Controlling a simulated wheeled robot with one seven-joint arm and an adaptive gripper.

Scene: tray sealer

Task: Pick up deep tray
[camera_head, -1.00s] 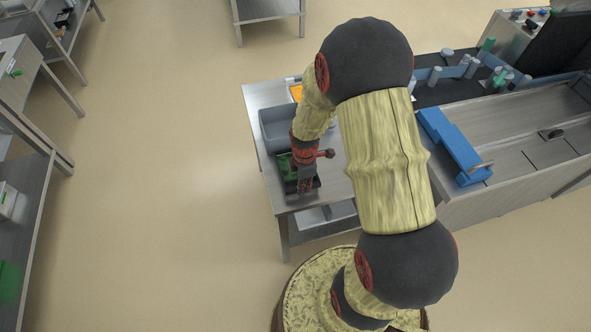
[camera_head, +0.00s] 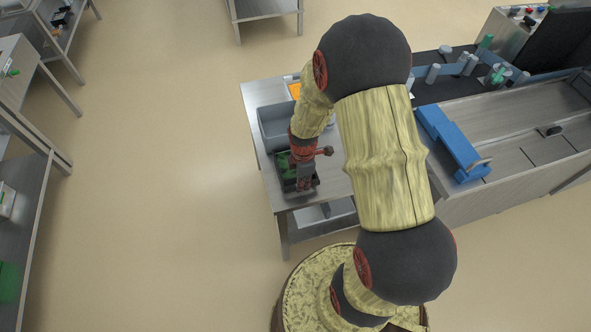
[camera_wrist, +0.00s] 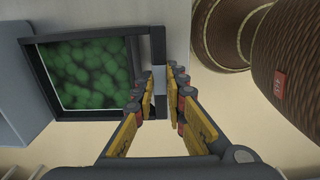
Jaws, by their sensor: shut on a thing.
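The deep tray is dark, with green contents inside. In the head view the deep tray (camera_head: 284,178) is on the steel table at its near end, partly hidden by my arm. In the wrist view the deep tray (camera_wrist: 62,118) shows at upper left with its dark rim and a film-like clear opening over green round pieces. My gripper (camera_wrist: 161,80) has its yellow-padded fingers closed in on the tray's right-hand rim. It is above the tray in the head view (camera_head: 305,187). Whether the tray is clear of the table is hard to tell.
A grey bin (camera_head: 272,128) stands just behind the tray on the table (camera_head: 258,95). An orange item (camera_head: 295,90) lies farther back. To the right is a machine with a blue part (camera_head: 452,143). Open floor lies to the left.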

